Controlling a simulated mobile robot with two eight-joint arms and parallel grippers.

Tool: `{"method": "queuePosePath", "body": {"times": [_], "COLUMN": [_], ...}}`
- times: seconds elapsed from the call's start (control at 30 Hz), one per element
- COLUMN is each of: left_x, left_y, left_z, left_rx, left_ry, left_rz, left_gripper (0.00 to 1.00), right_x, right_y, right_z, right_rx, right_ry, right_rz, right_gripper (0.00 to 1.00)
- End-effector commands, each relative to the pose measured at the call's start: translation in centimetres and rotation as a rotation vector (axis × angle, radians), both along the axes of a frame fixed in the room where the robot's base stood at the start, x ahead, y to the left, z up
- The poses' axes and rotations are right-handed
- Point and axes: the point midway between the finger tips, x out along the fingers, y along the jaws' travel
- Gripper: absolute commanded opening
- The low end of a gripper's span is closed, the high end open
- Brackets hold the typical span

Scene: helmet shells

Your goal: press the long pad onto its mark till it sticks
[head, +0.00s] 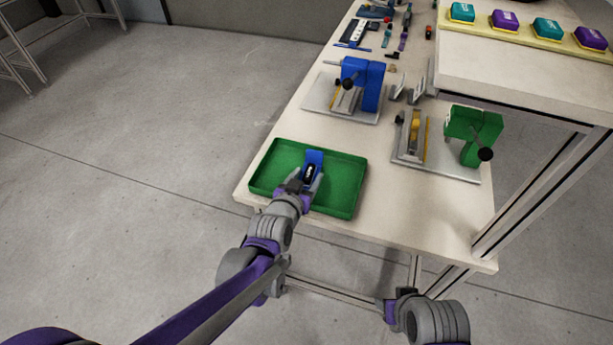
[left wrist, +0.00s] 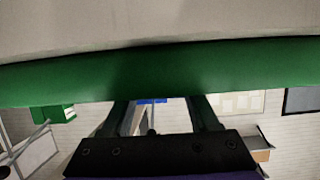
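My left gripper (head: 309,178) is over the green tray (head: 345,209) at the near end of the table. A small blue piece (head: 314,156) with a dark part marked in white shows at its fingertips. I cannot tell whether this is the long pad or whether it is gripped. In the left wrist view the two fingers (left wrist: 164,115) stand apart, and a wide green band (left wrist: 160,72) crosses in front and hides their tips. A pale surface lies above the band. I cannot make out the pad's mark. My right arm shows at the bottom, without a clear gripper.
A blue press (head: 372,82) and a green press (head: 462,135) stand on plates beyond the tray. Small tools and a white board (head: 356,31) lie at the far end. A raised shelf (head: 520,75) on the right carries teal and purple boxes.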

Motion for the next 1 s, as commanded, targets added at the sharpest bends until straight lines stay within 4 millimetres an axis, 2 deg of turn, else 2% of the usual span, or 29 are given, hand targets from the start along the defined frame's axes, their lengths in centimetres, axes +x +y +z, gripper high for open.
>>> {"method": "queuePosePath", "body": {"times": [0.27,0.37,0.7,0.83,1.0], "left_x": [-0.5,-1.7,-7.5,-8.9,-9.6], "left_y": [0.2,0.6,2.5,2.9,3.1], "left_z": [0.3,0.8,3.1,3.6,3.8], "left_rx": [-0.001,-0.001,-0.001,0.001,-0.001], "left_ry": [-0.002,-0.002,-0.001,-0.001,0.0], "left_rz": [0.0,0.001,0.0,0.0,0.0], "left_gripper": [0.6,0.6,0.6,0.6,0.6], "right_x": [0.0,0.0,0.0,0.0,0.0], "right_y": [0.0,0.0,0.0,0.0,0.0], "right_z": [0.1,0.4,1.7,2.0,2.2], "right_rx": [0.0,0.0,0.0,0.0,0.0], "right_ry": [0.0,-0.001,-0.006,-0.007,-0.007], "right_rz": [0.0,0.0,0.0,0.0,0.0], "right_gripper": [0.5,0.5,0.5,0.5,0.5]}}
